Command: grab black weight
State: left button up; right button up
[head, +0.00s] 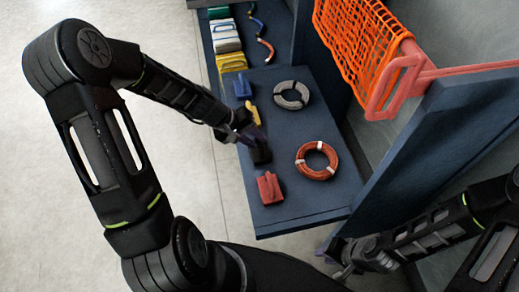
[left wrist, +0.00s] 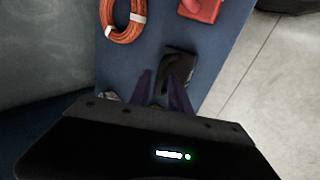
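The black weight (head: 262,156) is a small dark block lying on the blue shelf (head: 290,215), between a yellow block and a red block. My left gripper (head: 247,140) is low over the shelf right at the weight. In the left wrist view the weight (left wrist: 180,62) lies just past the purple fingertips (left wrist: 158,80). The fingers are apart with nothing clearly between them, and the right-hand finger overlaps the weight's near part. Whether they touch is unclear. My right gripper (head: 335,260) is at the lower right, beside the shelf's front corner, and its finger opening is unclear.
An orange-red rope ring (head: 317,160), a grey ring (head: 291,95), a red block (head: 269,188), a yellow block (head: 252,114) and a blue block (head: 242,86) lie around the weight. An orange net (head: 360,45) hangs behind. A blue panel (head: 430,140) stands at right.

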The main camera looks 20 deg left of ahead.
pick_arm(q)
jog(key=x, duration=0.3)
jog(key=shift+a, duration=0.1)
dwell(0.4)
grip_shut()
jog(key=shift+r, duration=0.15)
dwell(1.1)
